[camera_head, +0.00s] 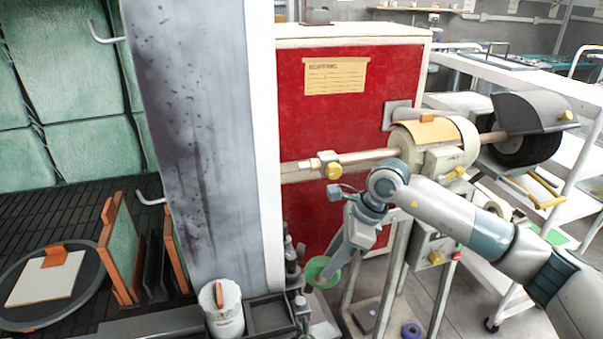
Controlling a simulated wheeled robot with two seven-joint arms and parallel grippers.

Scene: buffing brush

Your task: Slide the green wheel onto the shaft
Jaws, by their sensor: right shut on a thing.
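The green wheel (316,278) is low in the middle of the view, well below the machine, and tilted. My right gripper (333,265) is shut on its right side, its fingers pointing down and left. The shaft (366,157) sticks out to the left from the cream housing of the buffing machine (439,135). A metal end and a yellow knob (333,171) are at its left tip. The wheel is apart from the shaft. My left gripper is out of view.
A red cabinet (347,110) stands behind the shaft. A tall grey panel (198,120) stands to the left, with a white canister (221,308) at its foot. A black wheel under a dark guard (532,113) is on the machine's right. A white cart (571,170) stands further right.

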